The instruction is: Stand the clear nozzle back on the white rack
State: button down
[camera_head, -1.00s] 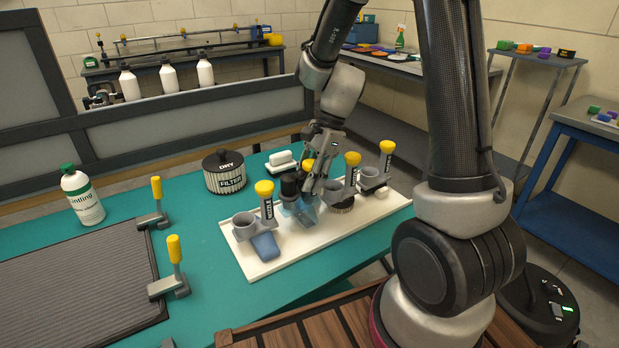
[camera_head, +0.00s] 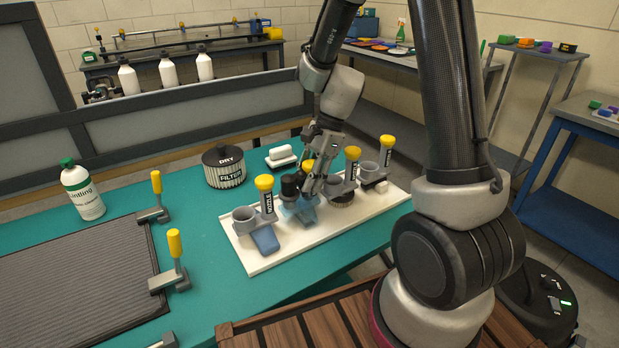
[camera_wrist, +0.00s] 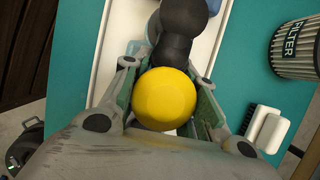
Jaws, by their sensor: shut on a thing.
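The clear nozzle (camera_head: 300,213) is pale blue and see-through, with a black neck (camera_head: 290,187) and a yellow-topped handle (camera_head: 307,166). It is upright at the white rack (camera_head: 262,266), between the blue nozzle (camera_head: 265,240) and the brush nozzle (camera_head: 341,200). My gripper (camera_head: 311,184) is shut on its handle. In the wrist view the yellow knob (camera_wrist: 165,99) sits between my fingers (camera_wrist: 163,118), with the black neck (camera_wrist: 175,52) beyond it. My fingers partly hide the handle, and I cannot tell whether the nozzle's base touches the rack.
Other yellow-topped handles (camera_head: 264,182) stand close on both sides. The black-lidded filter (camera_head: 224,168) and a white block on a dark base (camera_head: 281,156) are behind the rack. A green-capped bottle (camera_head: 83,192) and a dark mat (camera_head: 78,280) are at left. Teal bench is clear before the rack.

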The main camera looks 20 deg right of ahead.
jog(key=c, duration=0.6)
grip_release()
jog(key=shift+o, duration=0.2)
jog(key=shift+r, duration=4.5)
